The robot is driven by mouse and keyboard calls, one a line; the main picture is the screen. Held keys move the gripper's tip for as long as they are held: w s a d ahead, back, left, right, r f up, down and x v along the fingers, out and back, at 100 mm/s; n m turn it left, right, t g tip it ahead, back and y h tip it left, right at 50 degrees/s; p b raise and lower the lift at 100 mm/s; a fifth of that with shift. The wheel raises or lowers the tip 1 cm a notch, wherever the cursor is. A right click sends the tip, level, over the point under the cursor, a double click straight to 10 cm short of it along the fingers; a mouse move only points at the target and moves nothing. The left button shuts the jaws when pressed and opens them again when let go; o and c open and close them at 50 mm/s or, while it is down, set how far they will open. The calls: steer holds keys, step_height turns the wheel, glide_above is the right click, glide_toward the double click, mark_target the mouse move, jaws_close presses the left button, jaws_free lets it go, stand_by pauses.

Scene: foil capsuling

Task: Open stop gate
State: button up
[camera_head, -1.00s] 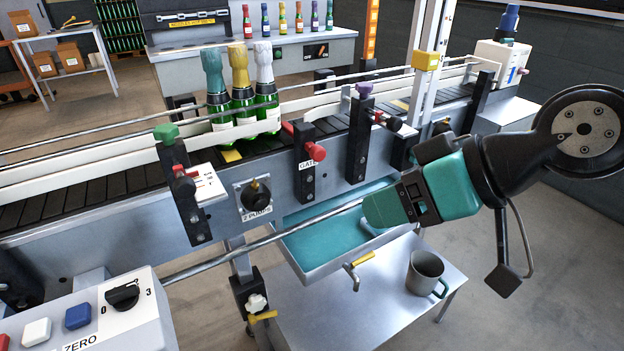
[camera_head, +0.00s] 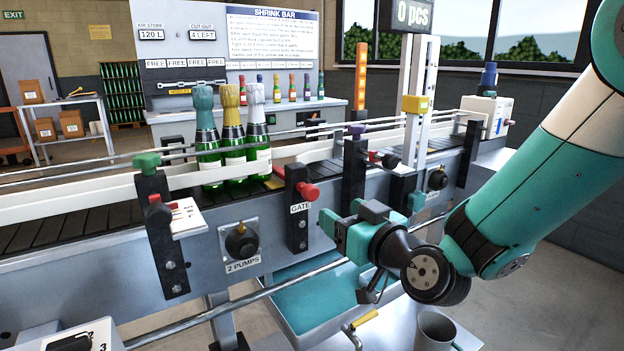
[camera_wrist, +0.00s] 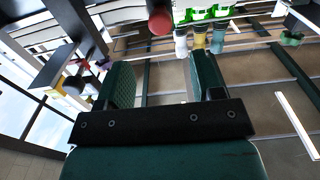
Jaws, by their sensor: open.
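The stop gate's red knob (camera_head: 308,192) sticks out from a black bracket above the "GATE" label (camera_head: 300,209) on the conveyor's front side. It also shows as a red disc at the top of the wrist view (camera_wrist: 160,20). My teal gripper (camera_head: 338,230) is to the right of and below the knob, apart from it. In the wrist view my gripper (camera_wrist: 163,68) has its two jaws spread, with nothing between them. Three green bottles (camera_head: 232,160) with teal, gold and silver foil tops stand on the conveyor just left of the gate.
A guide rail with a green knob (camera_head: 147,160) stands left, and a purple-topped post (camera_head: 356,130) right. The "2 PUMPS" dial (camera_head: 241,242) is left of the gate. Below are a teal tray (camera_head: 315,298), a long metal rod and a grey mug (camera_head: 434,330).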

mark_target(314, 195)
steer(key=p+x, duration=0.5)
steer(key=x, duration=0.5)
steer(key=shift+w+a, duration=0.25)
steer(key=shift+w, duration=0.05)
